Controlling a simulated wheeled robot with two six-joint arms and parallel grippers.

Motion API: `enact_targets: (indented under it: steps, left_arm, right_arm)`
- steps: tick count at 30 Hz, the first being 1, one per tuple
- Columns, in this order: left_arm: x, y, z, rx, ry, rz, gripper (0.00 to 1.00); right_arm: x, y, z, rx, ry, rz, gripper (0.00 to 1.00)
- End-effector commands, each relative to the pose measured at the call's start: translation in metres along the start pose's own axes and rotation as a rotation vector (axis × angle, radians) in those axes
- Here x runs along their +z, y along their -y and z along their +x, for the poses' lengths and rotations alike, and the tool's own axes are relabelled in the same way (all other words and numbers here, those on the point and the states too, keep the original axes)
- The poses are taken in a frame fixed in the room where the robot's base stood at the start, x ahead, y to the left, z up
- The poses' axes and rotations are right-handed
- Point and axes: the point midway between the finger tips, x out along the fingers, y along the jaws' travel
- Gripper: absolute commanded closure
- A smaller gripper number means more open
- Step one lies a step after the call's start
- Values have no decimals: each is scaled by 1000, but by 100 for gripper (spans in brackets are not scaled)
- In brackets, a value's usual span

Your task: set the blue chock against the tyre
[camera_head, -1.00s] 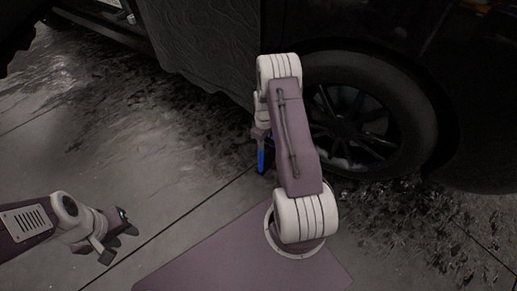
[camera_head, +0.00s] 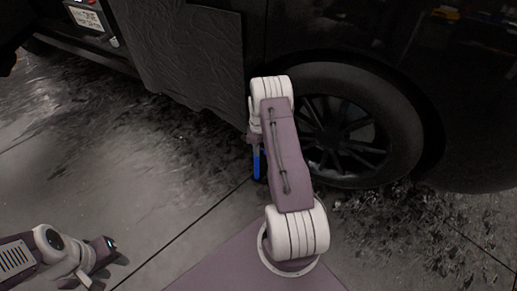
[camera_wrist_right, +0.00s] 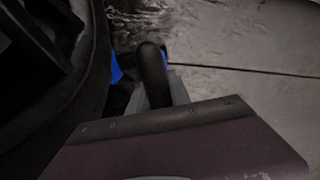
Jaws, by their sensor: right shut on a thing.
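The blue chock (camera_head: 257,164) hangs upright below my right gripper (camera_head: 255,142), left of the tyre (camera_head: 402,120) in the head view. My right gripper is shut on it; my right arm hides part of the tyre's near side. In the right wrist view a bit of the blue chock (camera_wrist_right: 116,70) shows beside a dark finger (camera_wrist_right: 153,75), close to the tyre (camera_wrist_right: 92,105). I cannot tell whether chock and tyre touch. My left gripper (camera_head: 106,272) is open and empty at the lower left, over the floor.
The dark vehicle body (camera_head: 460,130) overhangs the wheel. A wrinkled dark panel (camera_head: 190,60) covers its side left of the wheel. Wet, dirty concrete floor (camera_head: 150,160) is clear on the left; dark debris (camera_head: 430,225) lies on the right.

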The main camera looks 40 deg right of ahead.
Motion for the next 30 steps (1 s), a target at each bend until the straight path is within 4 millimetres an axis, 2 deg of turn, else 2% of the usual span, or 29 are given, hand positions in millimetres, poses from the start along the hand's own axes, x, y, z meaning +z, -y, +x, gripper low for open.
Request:
enact_targets:
  steps: [22,23,25,26,30]
  left_arm:
    - [1,0,6,0,0,0,64]
    - [1,0,6,0,0,0,64]
    - [1,0,6,0,0,0,64]
    - [1,0,6,0,0,0,64]
    - [1,0,6,0,0,0,64]
  right_arm:
    - [-1,-2,10,6,-4,-1,100]
    - [-1,-2,10,6,-4,-1,74]
    - [-1,-1,10,5,-3,0,54]
    - [-1,-1,10,4,-3,0,51]
    - [-1,-1,11,3,-2,0,51]
